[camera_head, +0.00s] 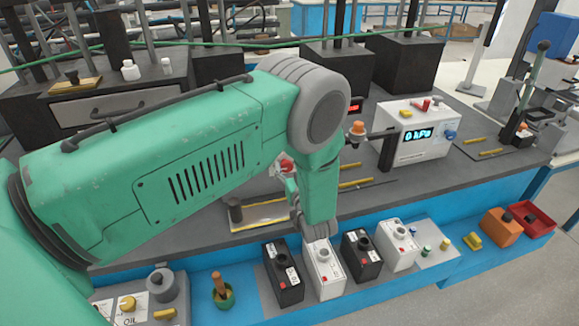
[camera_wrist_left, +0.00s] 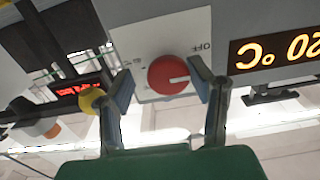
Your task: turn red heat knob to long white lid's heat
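The red heat knob (camera_wrist_left: 168,74) sits on a pale plate marked OFF (camera_wrist_left: 204,47) in the left wrist view, which shows the lettering upside down. Its pale pointer line points to the picture's right. My left gripper (camera_wrist_left: 162,86) is open, with one finger on each side of the knob; contact is not clear. In the head view, a bit of red (camera_head: 286,165) shows beside my left arm, which hides most of that spot. An amber display (camera_wrist_left: 280,50) reads 20 °C. I cannot make out a long white lid. My right gripper is not in view.
Black and white batteries (camera_head: 283,272) stand in a row along the front blue ledge. A white box with a 0 kPa display (camera_head: 415,132) and a blue knob stands at the right. An orange-topped part (camera_head: 357,128) is near my arm. A red tray (camera_head: 531,219) lies far right.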

